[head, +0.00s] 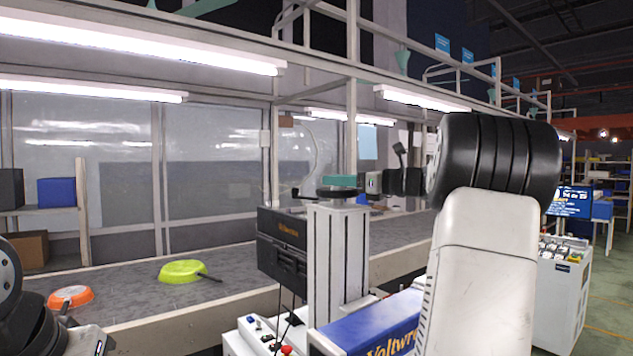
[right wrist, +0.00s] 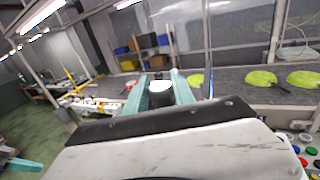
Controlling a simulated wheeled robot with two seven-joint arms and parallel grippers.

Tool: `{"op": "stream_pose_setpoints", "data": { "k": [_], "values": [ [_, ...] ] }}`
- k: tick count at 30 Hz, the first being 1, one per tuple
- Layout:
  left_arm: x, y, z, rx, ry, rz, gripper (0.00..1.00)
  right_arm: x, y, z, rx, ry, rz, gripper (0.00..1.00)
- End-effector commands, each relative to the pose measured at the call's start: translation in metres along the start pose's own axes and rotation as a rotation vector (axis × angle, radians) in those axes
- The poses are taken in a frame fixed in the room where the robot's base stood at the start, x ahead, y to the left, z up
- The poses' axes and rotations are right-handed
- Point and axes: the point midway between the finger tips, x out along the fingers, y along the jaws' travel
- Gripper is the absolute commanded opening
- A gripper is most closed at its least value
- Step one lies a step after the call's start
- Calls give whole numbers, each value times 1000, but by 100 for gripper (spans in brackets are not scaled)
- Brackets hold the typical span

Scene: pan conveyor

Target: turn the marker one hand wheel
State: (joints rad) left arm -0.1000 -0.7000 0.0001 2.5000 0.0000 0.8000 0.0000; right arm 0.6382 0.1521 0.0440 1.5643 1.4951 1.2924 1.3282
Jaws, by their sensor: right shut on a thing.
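The dark hand wheel (head: 338,193) lies flat on top of a pale upright post beside the conveyor. Its crank handle sticks out to the left. My right gripper (head: 341,181) reaches in from the right, with its teal fingers just over the middle of the wheel. In the right wrist view its two teal fingers (right wrist: 160,88) stand either side of a dark piece with a white part, and it is shut on this; the fingers hide part of the contact. Part of my left arm shows at the lower left of the head view, without its gripper fingers.
The conveyor (head: 130,285) carries a green pan (head: 182,271) and an orange pan (head: 71,297). A black box (head: 282,240) stands left of the post. Below are a blue panel (head: 370,320) and a white control box with buttons (head: 262,335). A glazed frame stands behind the conveyor.

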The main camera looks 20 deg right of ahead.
Motion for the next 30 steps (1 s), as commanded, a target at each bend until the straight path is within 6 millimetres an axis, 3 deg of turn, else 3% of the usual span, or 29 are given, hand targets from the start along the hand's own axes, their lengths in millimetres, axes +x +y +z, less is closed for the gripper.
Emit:
{"op": "stream_pose_setpoints", "data": {
  "k": [15,30],
  "values": [
    [0,0,0,0,0,0,0,0,-2,-2,-1,-1,469,0],
    [0,0,0,0,0,0,0,-1,0,-1,-2,-3,705,0]
  ]
}}
